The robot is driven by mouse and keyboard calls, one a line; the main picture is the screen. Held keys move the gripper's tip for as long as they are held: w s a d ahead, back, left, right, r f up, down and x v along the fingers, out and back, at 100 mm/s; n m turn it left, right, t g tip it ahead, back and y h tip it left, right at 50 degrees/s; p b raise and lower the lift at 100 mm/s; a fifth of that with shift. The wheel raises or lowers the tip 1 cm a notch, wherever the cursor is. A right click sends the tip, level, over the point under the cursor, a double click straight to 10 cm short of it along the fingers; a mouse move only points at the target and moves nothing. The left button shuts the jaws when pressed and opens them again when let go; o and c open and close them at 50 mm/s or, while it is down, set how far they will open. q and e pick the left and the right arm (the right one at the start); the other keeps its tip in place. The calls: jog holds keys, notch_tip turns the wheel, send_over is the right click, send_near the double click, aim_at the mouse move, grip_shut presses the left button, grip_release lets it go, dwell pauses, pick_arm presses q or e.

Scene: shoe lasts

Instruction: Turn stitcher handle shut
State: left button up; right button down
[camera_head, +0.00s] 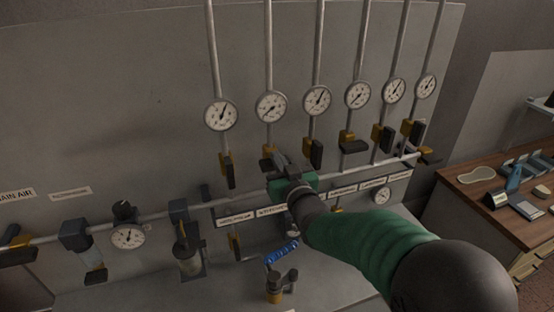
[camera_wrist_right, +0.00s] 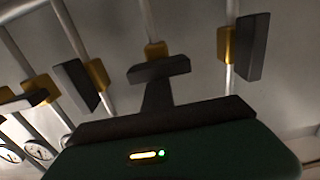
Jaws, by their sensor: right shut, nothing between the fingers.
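The handle in front of my right gripper is a dark bar on a brass-yellow valve. In the right wrist view this handle (camera_wrist_right: 172,67) lies crosswise to its pipe. In the head view it shows partly, on the second pipe from the left (camera_head: 267,163), with my arm close below it. I cannot read its label surely. My right gripper (camera_head: 280,171) is shut and empty. In the right wrist view its dark fingers (camera_wrist_right: 160,92) reach up to the bar's middle and seem to touch it. My left gripper is not in view.
Neighbouring valve handles stand close on both sides: one (camera_head: 229,174) to the left and one (camera_head: 316,153) to the right, both along their pipes. Round gauges (camera_head: 271,107) sit above. A labelled horizontal pipe (camera_head: 155,216) runs below. A wooden bench (camera_head: 505,212) stands at right.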

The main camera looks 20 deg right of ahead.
jog(key=shift+d, duration=0.2)
jog(key=shift+a, duration=0.4)
dwell(0.3)
jog(key=c, duration=1.4)
grip_release()
jog(key=shift+a, duration=0.1)
jog(key=shift+o, duration=0.2)
